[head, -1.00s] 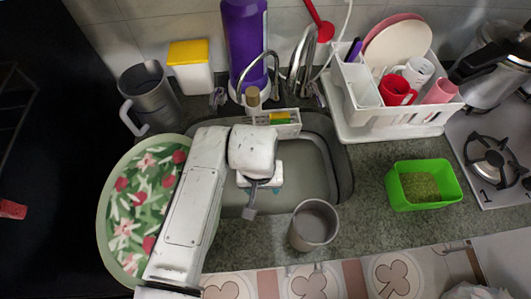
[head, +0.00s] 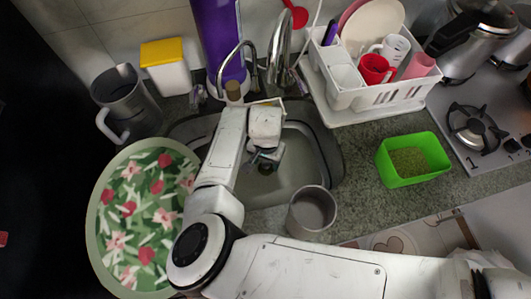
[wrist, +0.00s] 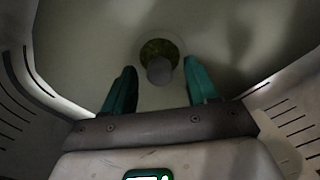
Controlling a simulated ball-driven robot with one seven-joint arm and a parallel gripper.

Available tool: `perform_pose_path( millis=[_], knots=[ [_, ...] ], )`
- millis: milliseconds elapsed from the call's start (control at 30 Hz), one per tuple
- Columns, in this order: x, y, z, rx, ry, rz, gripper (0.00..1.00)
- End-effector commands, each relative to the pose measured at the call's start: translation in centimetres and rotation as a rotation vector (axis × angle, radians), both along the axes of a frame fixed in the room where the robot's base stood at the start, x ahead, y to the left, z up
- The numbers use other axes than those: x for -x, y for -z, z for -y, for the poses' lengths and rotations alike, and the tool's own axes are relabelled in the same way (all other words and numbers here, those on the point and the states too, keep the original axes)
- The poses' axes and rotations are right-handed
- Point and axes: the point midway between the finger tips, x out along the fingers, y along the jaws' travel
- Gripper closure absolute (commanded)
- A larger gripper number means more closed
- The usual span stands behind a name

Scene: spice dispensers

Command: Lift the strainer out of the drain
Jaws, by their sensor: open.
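The strainer (wrist: 160,56) sits in the drain at the sink bottom in the wrist view. It has a round grey knob and a dark green, mottled disc around it. My gripper (wrist: 158,78) is open, its two teal fingers apart, one to each side of the knob as seen from above. The fingers do not visibly touch it, and their height above it is hard to tell. In the head view my gripper (head: 266,158) points down into the sink basin (head: 290,177). The strainer is not clear there, largely hidden by the gripper.
The faucet (head: 278,45) and purple bottle (head: 217,40) stand behind the sink. A grey cup (head: 311,212) stands at its front edge. A floral plate (head: 145,205) lies left, a dish rack (head: 375,95) and green container (head: 412,158) right. Sink walls surround my gripper.

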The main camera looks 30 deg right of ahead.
Motion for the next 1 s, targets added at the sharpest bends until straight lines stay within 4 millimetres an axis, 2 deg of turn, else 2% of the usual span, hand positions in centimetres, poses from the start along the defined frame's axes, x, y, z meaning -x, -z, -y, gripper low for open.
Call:
perform_pose_path(
  millis=[200, 500, 1000],
  knots=[
    [0.0, 1.8, 0.0, 0.0, -0.001, 0.0, 0.42],
    [0.0, 2.0, 0.0, 0.0, 0.0, 0.001, 0.42],
    [0.0, 2.0, 0.0, 0.0, -0.001, 0.001, 0.89]
  ],
)
